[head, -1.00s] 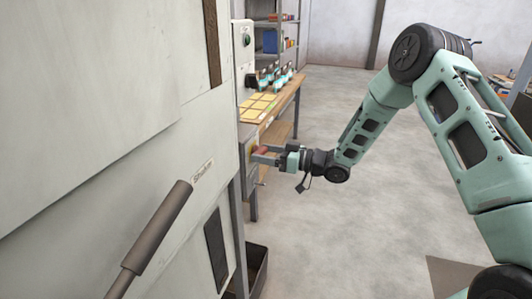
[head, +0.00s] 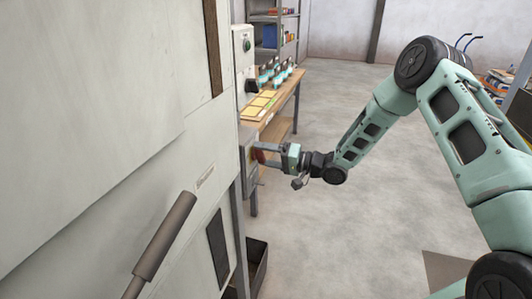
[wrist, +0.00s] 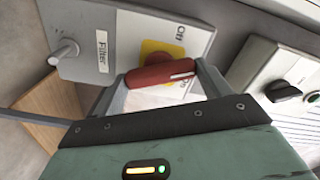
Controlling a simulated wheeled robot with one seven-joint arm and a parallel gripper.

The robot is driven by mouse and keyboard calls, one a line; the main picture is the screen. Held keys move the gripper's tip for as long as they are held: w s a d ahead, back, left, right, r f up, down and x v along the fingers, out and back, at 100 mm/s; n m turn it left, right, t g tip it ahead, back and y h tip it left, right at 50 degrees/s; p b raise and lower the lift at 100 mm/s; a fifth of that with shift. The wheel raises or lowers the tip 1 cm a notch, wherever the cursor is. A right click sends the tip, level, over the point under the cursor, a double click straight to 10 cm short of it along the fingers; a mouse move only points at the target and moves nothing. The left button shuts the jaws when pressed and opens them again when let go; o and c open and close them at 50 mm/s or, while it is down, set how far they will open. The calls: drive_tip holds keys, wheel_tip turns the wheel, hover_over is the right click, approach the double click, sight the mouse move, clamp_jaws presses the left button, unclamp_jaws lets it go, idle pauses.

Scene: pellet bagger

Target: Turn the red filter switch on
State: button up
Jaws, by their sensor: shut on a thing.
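The red filter switch handle (wrist: 165,73) sits on a yellow plate (wrist: 158,48) on a grey box (wrist: 125,35) labelled "Filter". In the wrist view it lies nearly level across the picture, between my fingers. My gripper (wrist: 162,82) is shut on the handle. In the head view my gripper (head: 266,152) reaches left to the grey box, with the red handle (head: 257,154) small between its fingers. Labels by the plate are partly hidden, so I cannot read the switch's position surely.
A peg-like grey part (wrist: 63,52) sticks out beside the Filter label. Another box with a black knob (wrist: 283,91) is at right. In the head view, a large brown-handled lever (head: 165,237) stands nearby, and a wooden bench (head: 280,108) lies beyond. Open floor is right.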

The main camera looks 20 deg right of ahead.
drive_tip(key=m+p, duration=0.1)
drive_tip(key=m, duration=0.4)
drive_tip(key=shift+d+f, duration=0.1)
idle(0.7)
drive_tip(key=o, duration=1)
drive_tip(key=b+v, duration=0.3)
drive_tip(key=v, duration=1.4)
drive_tip(key=shift+s+d+b, duration=0.1)
drive_tip(key=shift+b, duration=0.2)
